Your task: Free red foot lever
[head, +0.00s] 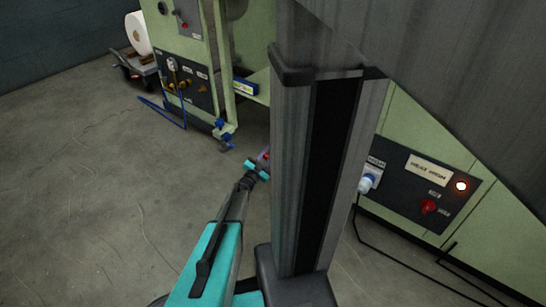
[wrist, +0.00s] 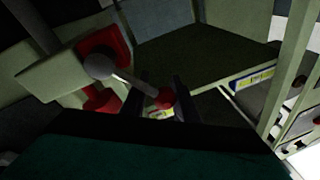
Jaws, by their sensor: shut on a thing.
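In the wrist view the foot lever is a pale rod running from a round grey hub (wrist: 98,66) to a red tip (wrist: 166,98). The red tip sits between the two dark fingers of my gripper (wrist: 158,95), which is shut on it. A red plate (wrist: 108,42) is behind the hub, and another red part (wrist: 103,101) is below it. In the head view my gripper (head: 258,167) is low by the green machine, with a bit of red (head: 265,154) at its tip. My grey column hides most of the lever there.
The green machine (head: 221,60) has a black valve panel (head: 187,84) with blue hoses. A blue-and-yellow labelled piece (head: 245,87) lies at its shelf edge. A control panel (head: 418,190) with a lit lamp is at right, with black cables on the floor. Open floor (head: 90,190) lies left.

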